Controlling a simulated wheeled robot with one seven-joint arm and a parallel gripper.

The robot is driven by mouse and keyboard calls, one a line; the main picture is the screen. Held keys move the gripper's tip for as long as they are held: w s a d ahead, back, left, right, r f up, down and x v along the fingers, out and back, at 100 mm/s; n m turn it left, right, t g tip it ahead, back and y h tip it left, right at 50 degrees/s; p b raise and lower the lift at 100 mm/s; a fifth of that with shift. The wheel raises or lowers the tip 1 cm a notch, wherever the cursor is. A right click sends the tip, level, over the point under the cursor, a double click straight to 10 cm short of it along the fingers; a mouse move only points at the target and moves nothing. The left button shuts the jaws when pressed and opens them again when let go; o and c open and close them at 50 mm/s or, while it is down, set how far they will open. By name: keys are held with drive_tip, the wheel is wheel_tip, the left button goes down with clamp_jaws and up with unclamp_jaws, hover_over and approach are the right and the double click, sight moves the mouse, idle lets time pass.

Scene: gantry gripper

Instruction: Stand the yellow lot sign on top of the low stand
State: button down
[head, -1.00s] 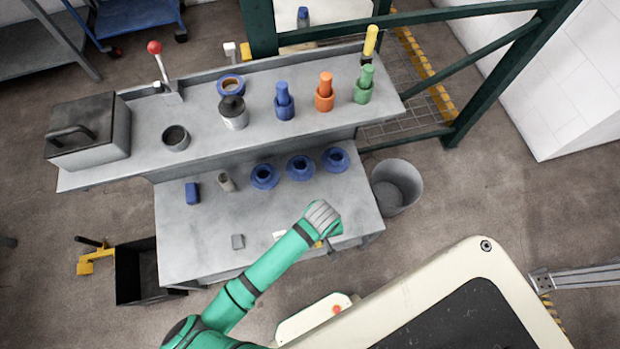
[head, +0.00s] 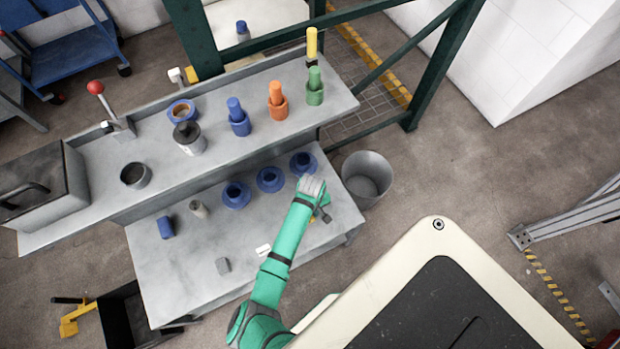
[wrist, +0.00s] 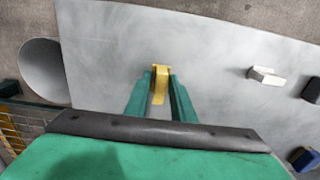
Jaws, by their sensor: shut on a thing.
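My gripper (wrist: 158,85) is shut on the yellow lot sign (wrist: 161,73), which shows between the green fingertips in the wrist view. In the head view my gripper (head: 318,212) is over the right end of the lower bench, and only a bit of yellow (head: 312,219) shows beside it. Whether the sign touches the bench is unclear. A small white block (head: 263,250) lies left of the gripper; it also shows in the wrist view (wrist: 266,76). A grey block (head: 223,265) lies farther left. I cannot tell which of the two is the low stand.
Several blue rings (head: 270,179) line the back of the lower bench (head: 190,285). A blue block (head: 166,227) and a small beige piece (head: 199,209) are at its left. A grey bin (head: 367,178) stands beyond the right edge. The raised shelf (head: 150,205) holds cups and tools.

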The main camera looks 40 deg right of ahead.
drive_tip(key=shift+w+d+f, duration=0.15)
drive_tip(key=shift+f, duration=1.65)
drive_tip(key=shift+f, duration=0.1)
drive_tip(key=c, duration=1.5)
unclamp_jaws()
wheel_tip(320, 180, up, 12)
drive_tip(key=shift+r, duration=0.15)
